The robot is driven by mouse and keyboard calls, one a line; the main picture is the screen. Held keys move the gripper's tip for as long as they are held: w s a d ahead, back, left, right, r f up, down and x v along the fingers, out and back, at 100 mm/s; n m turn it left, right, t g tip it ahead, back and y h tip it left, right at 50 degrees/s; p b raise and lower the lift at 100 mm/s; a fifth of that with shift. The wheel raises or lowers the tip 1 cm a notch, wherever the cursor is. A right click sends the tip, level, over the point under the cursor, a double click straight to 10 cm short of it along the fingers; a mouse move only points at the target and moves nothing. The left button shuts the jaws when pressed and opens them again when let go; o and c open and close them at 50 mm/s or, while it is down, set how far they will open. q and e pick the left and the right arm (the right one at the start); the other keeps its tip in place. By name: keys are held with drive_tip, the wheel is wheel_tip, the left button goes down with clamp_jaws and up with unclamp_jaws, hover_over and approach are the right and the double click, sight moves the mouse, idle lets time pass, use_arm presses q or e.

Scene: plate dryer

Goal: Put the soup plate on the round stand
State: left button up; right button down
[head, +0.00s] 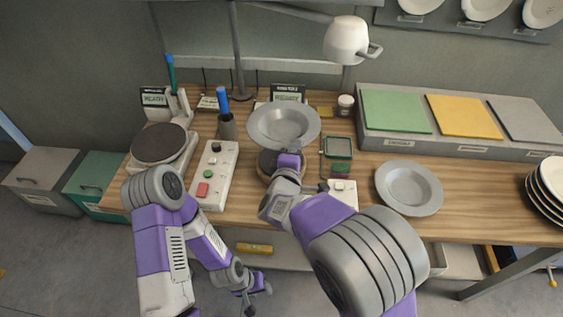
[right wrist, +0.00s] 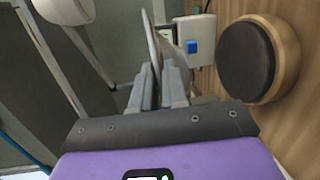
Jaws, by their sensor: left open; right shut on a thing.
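A grey soup plate (head: 283,123) is held above the table in the middle of the head view. My right gripper (head: 289,163) is shut on its near rim. In the right wrist view the plate (right wrist: 152,50) shows edge-on between the fingers (right wrist: 160,85). The round stand (right wrist: 247,60) has a dark top and a wooden side; in the head view it (head: 265,165) is partly hidden below the plate and behind my gripper. The plate appears apart from the stand. My left gripper (head: 258,290) is open and empty, low in front of the table.
A second grey plate (head: 409,188) lies to the right, with stacked plates (head: 548,188) at the right edge. A lamp (head: 346,40) hangs behind.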

wheel_tip(320, 180, down, 10)
drive_tip(key=b, duration=0.4)
drive_tip(key=shift+s+a, duration=0.15)
drive_tip(key=shift+a, duration=0.2)
drive_tip(key=c, duration=1.1)
unclamp_jaws()
drive_tip(key=shift+f, duration=0.1)
drive_tip(key=shift+c, duration=0.2)
drive_tip(key=p+v, duration=0.2)
drive_tip(key=v, duration=1)
